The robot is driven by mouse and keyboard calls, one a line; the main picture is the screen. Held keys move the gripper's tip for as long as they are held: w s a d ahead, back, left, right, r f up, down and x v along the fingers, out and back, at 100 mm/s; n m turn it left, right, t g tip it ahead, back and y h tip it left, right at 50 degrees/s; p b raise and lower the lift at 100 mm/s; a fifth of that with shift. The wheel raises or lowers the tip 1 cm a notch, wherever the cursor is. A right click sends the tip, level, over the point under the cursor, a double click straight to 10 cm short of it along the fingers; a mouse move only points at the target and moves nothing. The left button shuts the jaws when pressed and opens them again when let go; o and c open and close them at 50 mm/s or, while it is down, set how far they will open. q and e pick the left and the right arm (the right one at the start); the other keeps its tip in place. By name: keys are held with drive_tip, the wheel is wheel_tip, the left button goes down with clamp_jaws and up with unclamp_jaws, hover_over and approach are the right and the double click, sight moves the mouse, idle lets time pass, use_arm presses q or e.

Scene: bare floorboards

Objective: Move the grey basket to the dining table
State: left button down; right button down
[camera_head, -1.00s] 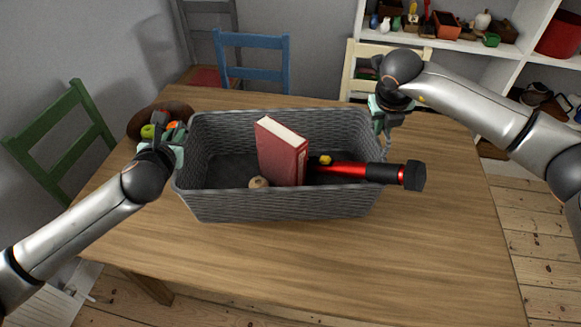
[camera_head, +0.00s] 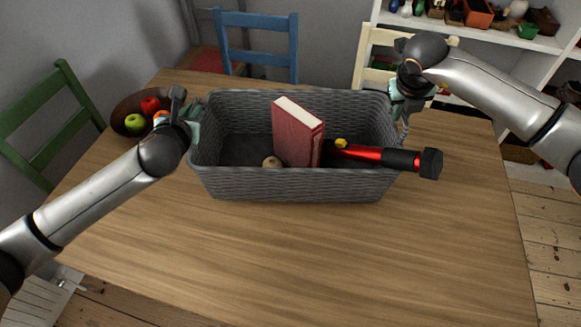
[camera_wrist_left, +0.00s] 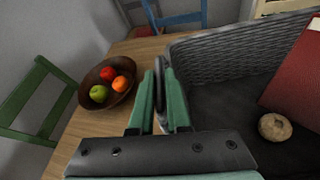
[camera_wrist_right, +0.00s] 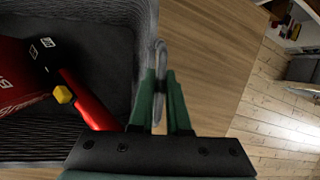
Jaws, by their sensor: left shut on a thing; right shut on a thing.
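The grey woven basket (camera_head: 290,187) is over the wooden dining table (camera_head: 300,245); I cannot tell whether it touches the tabletop. It holds a red book (camera_head: 296,136) standing up, a red and black flashlight (camera_head: 375,156) sticking out over the right rim, and a small round tan item (camera_head: 271,162). My left gripper (camera_head: 184,118) is shut on the basket's left handle, seen between the green fingers in the left wrist view (camera_wrist_left: 160,95). My right gripper (camera_head: 402,97) is shut on the right handle, also in the right wrist view (camera_wrist_right: 160,95).
A brown fruit bowl (camera_head: 122,108) stands on the table just left of the basket. A green chair (camera_head: 40,120), a blue chair (camera_head: 257,50) and a cream chair (camera_head: 372,60) surround the table. The table's front is clear. A white shelf (camera_head: 480,35) stands behind.

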use_arm(q)
drive_tip(key=shift+w+r, duration=0.2)
use_arm(e)
drive_tip(key=shift+w+d+r, duration=0.1)
drive_tip(key=shift+w+r, duration=0.05)
drive_tip(key=shift+w, duration=0.05)
use_arm(q)
drive_tip(key=shift+s, duration=0.1)
use_arm(e)
drive_tip(key=shift+s, duration=0.1)
use_arm(q)
drive_tip(key=shift+f, duration=0.15)
